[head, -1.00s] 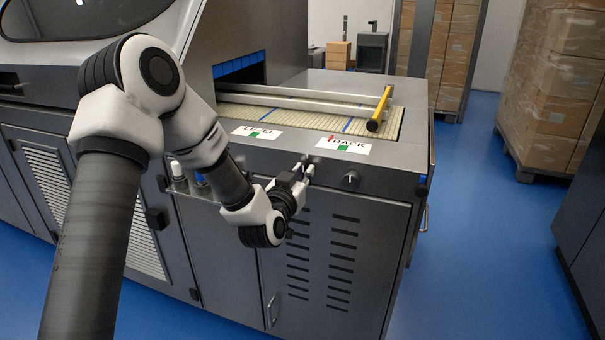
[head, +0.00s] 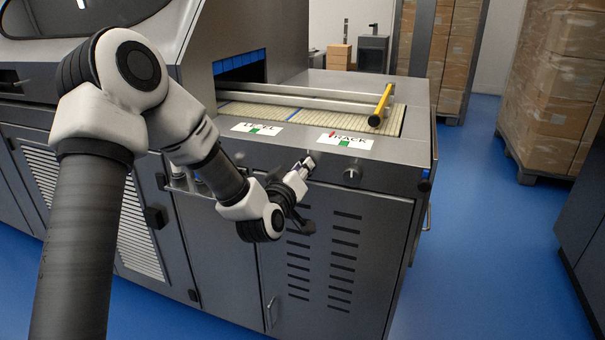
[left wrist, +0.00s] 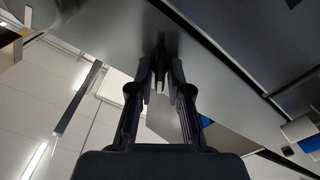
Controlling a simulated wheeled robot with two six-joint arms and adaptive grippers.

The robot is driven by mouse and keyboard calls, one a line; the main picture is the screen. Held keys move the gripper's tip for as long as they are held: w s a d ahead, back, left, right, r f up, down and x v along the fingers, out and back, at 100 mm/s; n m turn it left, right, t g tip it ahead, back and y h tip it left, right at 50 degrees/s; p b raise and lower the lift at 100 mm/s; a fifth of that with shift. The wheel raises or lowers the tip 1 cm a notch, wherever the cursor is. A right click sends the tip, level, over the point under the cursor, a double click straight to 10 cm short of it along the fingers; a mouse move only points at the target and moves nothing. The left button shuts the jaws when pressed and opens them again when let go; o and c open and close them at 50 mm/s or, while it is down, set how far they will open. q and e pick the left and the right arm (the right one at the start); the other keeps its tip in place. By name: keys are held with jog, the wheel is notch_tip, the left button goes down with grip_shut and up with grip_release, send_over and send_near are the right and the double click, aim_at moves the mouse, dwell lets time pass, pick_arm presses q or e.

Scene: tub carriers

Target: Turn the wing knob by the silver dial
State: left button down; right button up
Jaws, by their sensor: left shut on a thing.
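My left gripper (head: 303,166) is at the front face of the grey machine, below the gap between its two white labels. It is shut on the wing knob, which its fingers mostly hide in the head view. In the left wrist view the fingertips (left wrist: 161,82) close on a small dark piece, the wing knob (left wrist: 160,66), at the panel. The silver dial (head: 352,174) sits on the same face just right of the gripper, apart from it and uncovered. My right gripper is not in view.
The TRACK label (head: 346,140) lies above the dial, and another label (head: 258,128) lies to its left. A yellow bar (head: 380,106) and metal rails (head: 300,98) lie over the belt. Wrapped boxes (head: 550,90) stand right; blue floor (head: 480,220) is open between.

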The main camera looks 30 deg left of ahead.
pick_arm(q)
jog(key=shift+a+f+n+b, duration=0.15)
jog(key=shift+n+b, duration=1.3)
jog(key=shift+n, duration=1.6)
jog(key=shift+d+f+n+b, duration=0.1)
jog(key=shift+n+b, duration=1.35)
jog(key=shift+n, duration=1.6)
jog(key=c, duration=1.2)
grip_release()
jog(key=shift+s, duration=0.15)
jog(key=v, duration=0.7)
jog(key=shift+s, duration=0.1)
